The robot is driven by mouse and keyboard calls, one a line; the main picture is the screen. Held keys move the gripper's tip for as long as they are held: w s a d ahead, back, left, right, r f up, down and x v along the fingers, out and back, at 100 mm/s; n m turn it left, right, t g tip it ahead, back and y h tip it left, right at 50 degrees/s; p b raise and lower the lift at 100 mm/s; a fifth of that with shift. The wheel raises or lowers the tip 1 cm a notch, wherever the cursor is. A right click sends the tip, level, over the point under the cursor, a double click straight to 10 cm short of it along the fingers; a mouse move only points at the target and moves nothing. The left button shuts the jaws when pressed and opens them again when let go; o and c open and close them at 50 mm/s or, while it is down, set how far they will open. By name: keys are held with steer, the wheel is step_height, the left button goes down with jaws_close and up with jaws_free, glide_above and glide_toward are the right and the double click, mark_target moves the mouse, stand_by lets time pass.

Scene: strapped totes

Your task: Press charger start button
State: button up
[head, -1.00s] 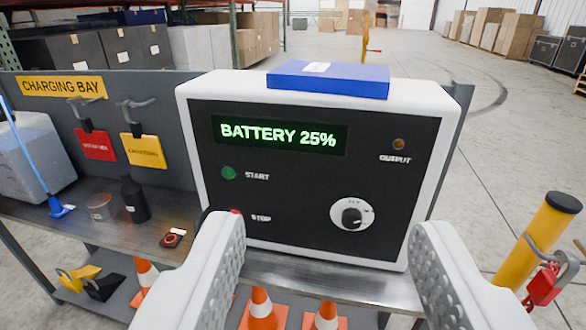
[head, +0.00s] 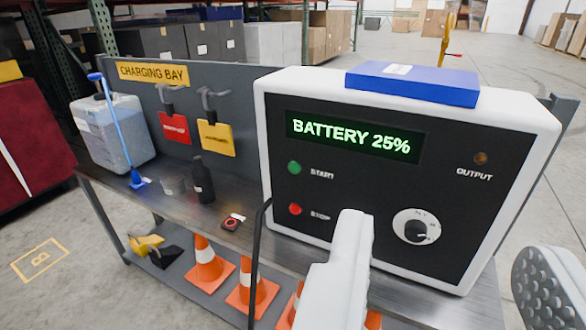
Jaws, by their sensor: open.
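The charger (head: 462,258) is a white box with a black front panel on the metal bench. Its display (head: 351,138) reads BATTERY 25% in green. The green start button (head: 294,168) is at the panel's left, labelled START, with the red stop button (head: 295,209) below it. A dial (head: 416,230) sits lower right, and a dull output lamp (head: 480,158) above it. My gripper (head: 445,250) is open and empty in front of the charger. Its left finger covers part of the panel's lower edge, right of and below the start button. I see no contact with the button.
A blue flat box (head: 413,83) lies on the charger. A black cable (head: 256,265) hangs at its left. A dark bottle (head: 202,181), a clear jug (head: 112,132) and hanging tags (head: 215,138) are on the bench's left side. Orange cones (head: 208,262) stand on the lower shelf.

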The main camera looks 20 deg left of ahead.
jaws_close()
stand_by(1.5)
